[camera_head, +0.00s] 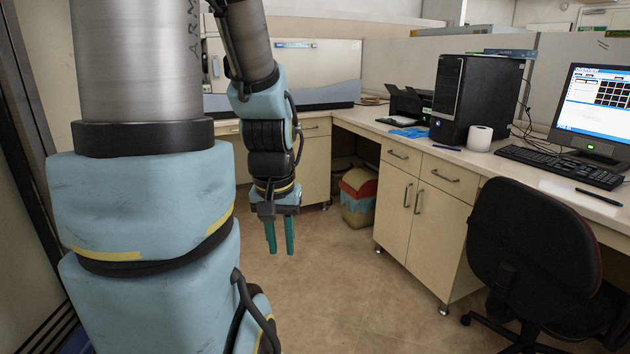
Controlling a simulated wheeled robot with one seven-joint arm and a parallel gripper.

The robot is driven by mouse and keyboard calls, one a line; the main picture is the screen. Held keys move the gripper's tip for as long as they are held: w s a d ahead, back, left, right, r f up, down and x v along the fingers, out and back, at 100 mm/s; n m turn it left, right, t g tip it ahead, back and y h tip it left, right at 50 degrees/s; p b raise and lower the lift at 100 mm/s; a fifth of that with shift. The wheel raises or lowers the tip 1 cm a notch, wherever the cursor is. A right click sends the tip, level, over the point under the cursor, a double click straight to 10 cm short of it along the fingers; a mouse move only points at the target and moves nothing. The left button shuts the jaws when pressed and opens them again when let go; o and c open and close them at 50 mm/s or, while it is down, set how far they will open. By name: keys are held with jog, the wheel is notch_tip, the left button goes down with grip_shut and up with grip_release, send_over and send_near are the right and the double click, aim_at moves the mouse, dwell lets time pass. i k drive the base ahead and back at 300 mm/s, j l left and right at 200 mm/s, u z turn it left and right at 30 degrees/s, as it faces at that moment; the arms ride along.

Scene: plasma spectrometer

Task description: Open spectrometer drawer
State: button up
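A large white instrument with a blue-grey lower front (325,75), which looks like the spectrometer, stands on the back counter. My arm covers part of its left side. I cannot make out a separate spectrometer drawer on it from here. My gripper (280,236) hangs pointing down over the open floor, well in front of the instrument and lower than the counter top. Its two teal fingers are apart with an empty gap between them.
Cabinets with handled drawers (404,156) run along the right, under a counter holding a black computer tower (462,98), keyboard (560,166) and monitor (597,105). A black chair (533,240) stands at right. A bin (358,197) sits under the corner. The middle floor is clear.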

aim_at(298, 122)
jog(key=i, duration=2.15)
jog(key=i+u, duration=0.1)
jog(key=i, duration=0.4)
jog(key=i+u, duration=0.1)
jog(key=i, duration=0.35)
jog(key=i+l+u, duration=0.15)
jog(key=i, duration=0.35)
jog(key=i+l+u, duration=0.1)
jog(key=i, duration=0.4)
jog(key=i+l+u, duration=0.1)
jog(key=i, duration=0.35)
jog(key=i+l+u, duration=0.1)
jog(key=i+l, duration=0.15)
jog(key=i, duration=0.2)
